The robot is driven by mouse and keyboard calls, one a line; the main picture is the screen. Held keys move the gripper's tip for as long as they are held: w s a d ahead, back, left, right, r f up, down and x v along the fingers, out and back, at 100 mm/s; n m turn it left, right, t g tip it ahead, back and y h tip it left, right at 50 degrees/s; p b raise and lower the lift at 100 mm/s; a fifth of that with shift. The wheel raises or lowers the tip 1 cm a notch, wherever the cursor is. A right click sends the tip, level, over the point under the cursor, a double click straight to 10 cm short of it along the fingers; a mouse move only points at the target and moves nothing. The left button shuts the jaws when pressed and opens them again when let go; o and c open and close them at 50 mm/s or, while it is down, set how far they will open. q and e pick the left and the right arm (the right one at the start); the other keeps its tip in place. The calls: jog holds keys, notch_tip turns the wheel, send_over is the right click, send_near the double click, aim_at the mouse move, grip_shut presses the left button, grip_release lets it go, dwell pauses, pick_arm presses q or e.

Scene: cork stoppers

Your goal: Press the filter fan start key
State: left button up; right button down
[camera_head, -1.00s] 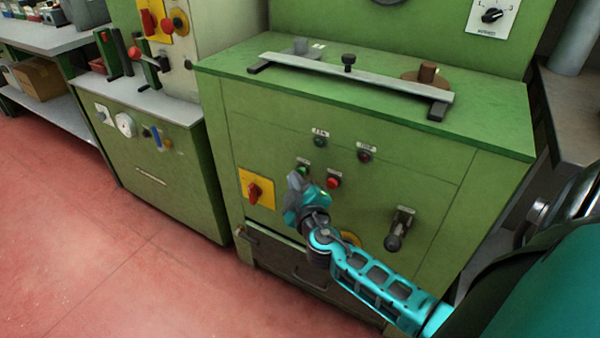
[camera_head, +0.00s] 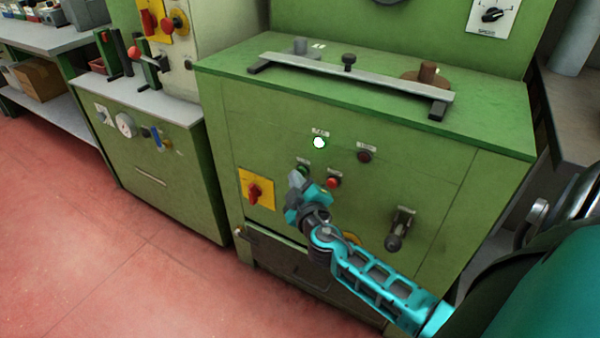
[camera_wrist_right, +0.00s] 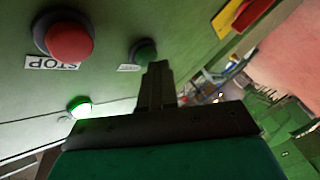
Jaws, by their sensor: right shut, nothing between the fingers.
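A green key (camera_head: 303,170) sits on the front of the green cabinet (camera_head: 420,175), beside a red key (camera_head: 334,182). In the right wrist view the green key (camera_wrist_right: 145,50) is just beyond my fingertips, and the red key (camera_wrist_right: 70,40) is at upper left with a STOP label. The green key's label is too small to read. My right gripper (camera_head: 295,179) is shut and empty, its tip close to the green key's lower left. I cannot tell whether they touch. A lamp (camera_head: 319,142) above the keys glows; it shows green in the wrist view (camera_wrist_right: 80,106). My left gripper is not in view.
A dark red lamp (camera_head: 364,156) is unlit at the right of the glowing one. A red rotary switch on a yellow plate (camera_head: 255,189) is left of my gripper. A lever handle (camera_head: 399,230) sticks out at the right. The red floor at left is clear.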

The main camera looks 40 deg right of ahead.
jog(key=shift+s+a, duration=0.3)
jog(key=shift+a, duration=0.4)
jog(key=shift+a, duration=0.1)
jog(key=a, duration=0.1)
jog(key=s+a, duration=0.1)
jog(key=a, duration=0.1)
jog(key=s+a+b, duration=0.1)
jog(key=shift+a, duration=0.2)
dwell(0.7)
